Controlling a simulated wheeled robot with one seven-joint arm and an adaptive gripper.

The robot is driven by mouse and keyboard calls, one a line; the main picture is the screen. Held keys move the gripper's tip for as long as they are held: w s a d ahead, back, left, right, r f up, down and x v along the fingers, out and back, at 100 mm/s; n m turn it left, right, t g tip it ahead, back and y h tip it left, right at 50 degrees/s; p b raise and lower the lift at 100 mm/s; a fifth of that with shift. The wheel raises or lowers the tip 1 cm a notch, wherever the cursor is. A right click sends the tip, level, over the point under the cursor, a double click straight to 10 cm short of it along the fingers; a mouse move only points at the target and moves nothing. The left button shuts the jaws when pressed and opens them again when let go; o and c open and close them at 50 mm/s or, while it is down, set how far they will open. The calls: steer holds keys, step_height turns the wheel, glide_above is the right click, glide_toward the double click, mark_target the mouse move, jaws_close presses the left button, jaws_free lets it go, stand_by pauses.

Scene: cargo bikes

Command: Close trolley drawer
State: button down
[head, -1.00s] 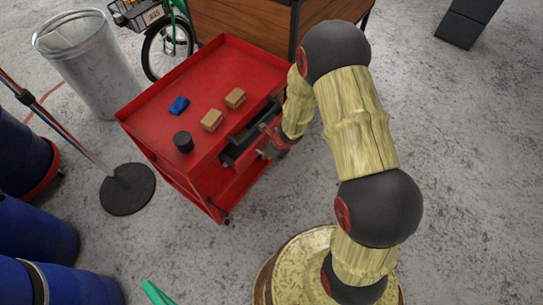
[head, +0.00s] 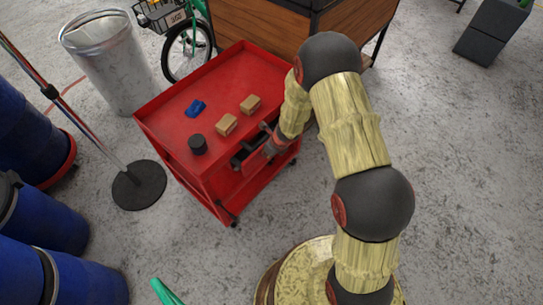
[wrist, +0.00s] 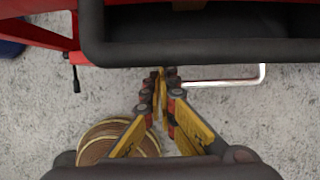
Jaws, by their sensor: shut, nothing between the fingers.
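The red trolley (head: 180,110) stands left of my arm in the head view. Its dark drawer (head: 240,161) sticks out a little from the side facing me, below the top tray. In the wrist view the drawer (wrist: 200,50) fills the top, with its dark rim and part of its inside showing. A pale metal bar (wrist: 225,83), perhaps the handle, shows below the rim. My gripper (head: 270,148) is at the drawer's outer side, partly hidden by my wrist. In the wrist view my gripper (wrist: 163,76) is shut and empty, its tips close to the rim; contact cannot be told.
On the trolley top are two small boxes (head: 227,124), a blue item (head: 195,108) and a black cylinder (head: 198,145). A stand with a round base (head: 139,186) and blue barrels (head: 40,225) are at left. A wooden cabinet (head: 262,38) stands behind.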

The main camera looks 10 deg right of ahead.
steer(key=shift+w+a, duration=0.45)
steer(key=shift+w, duration=0.1)
